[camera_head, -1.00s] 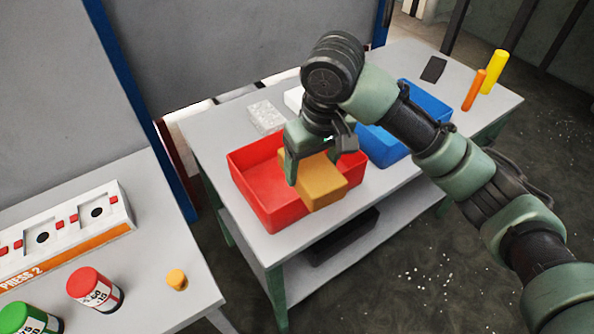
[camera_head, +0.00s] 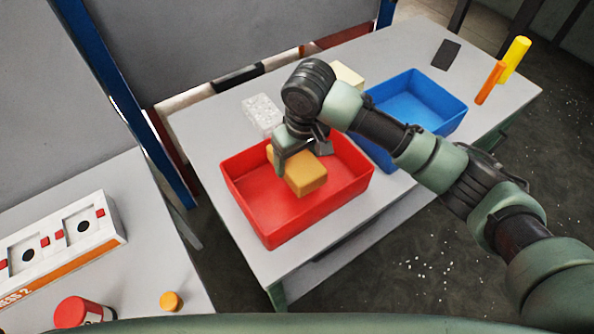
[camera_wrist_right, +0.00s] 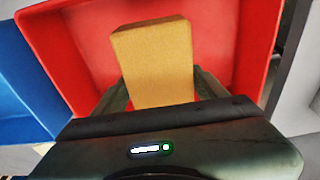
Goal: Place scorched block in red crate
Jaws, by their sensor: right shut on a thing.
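The scorched block (camera_head: 306,179), a yellow-brown brick shape, is held in my right gripper (camera_head: 297,158) over the red crate (camera_head: 262,222). In the head view the block is within the crate's outline; I cannot tell whether it touches the floor. In the right wrist view the block (camera_wrist_right: 155,62) sits between the two fingers of my right gripper (camera_wrist_right: 163,90), with the red crate (camera_wrist_right: 232,50) behind it. My left gripper is not in view.
A blue crate (camera_head: 425,98) stands right of the red crate on the same table (camera_head: 215,135). A speckled white block (camera_head: 262,112) and a cream block (camera_head: 347,74) lie behind. A press (camera_head: 60,250) is at left.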

